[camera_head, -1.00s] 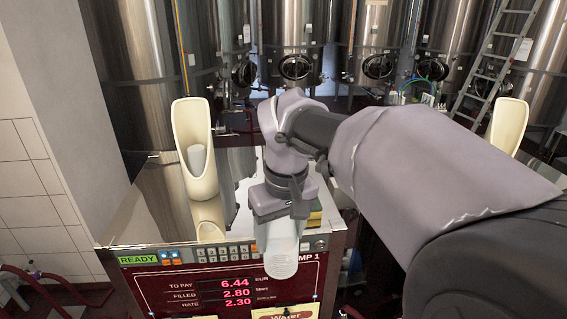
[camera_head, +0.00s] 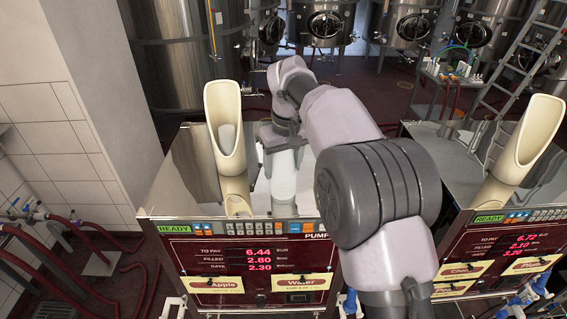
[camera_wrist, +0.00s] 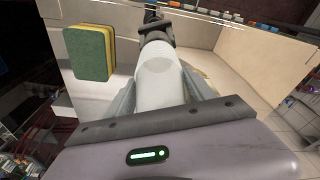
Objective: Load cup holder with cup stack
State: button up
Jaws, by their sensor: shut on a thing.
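A cream, scoop-shaped cup holder (camera_head: 211,107) stands on top of the left pump, its open side facing me. My gripper (camera_head: 284,148) is to the right of the holder, above the pump top. It is shut on a white cup stack (camera_head: 284,182), which hangs down with its lower end near the pump's front edge. In the wrist view the stack (camera_wrist: 160,82) sits between both fingers. I cannot tell whether it touches the pump top.
The left pump's red front panel (camera_head: 180,262) has a lit display. A second pump with a similar cream holder (camera_head: 530,140) stands at the right. A green and yellow sponge (camera_wrist: 88,52) lies near the stack in the wrist view. Steel tanks (camera_head: 400,25) stand behind.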

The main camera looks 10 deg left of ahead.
jog(key=shift+f, duration=0.4)
jog(key=shift+f, duration=0.2)
jog(key=o, duration=1.4)
jog(key=shift+o, duration=0.2)
jog(key=shift+r, duration=0.1)
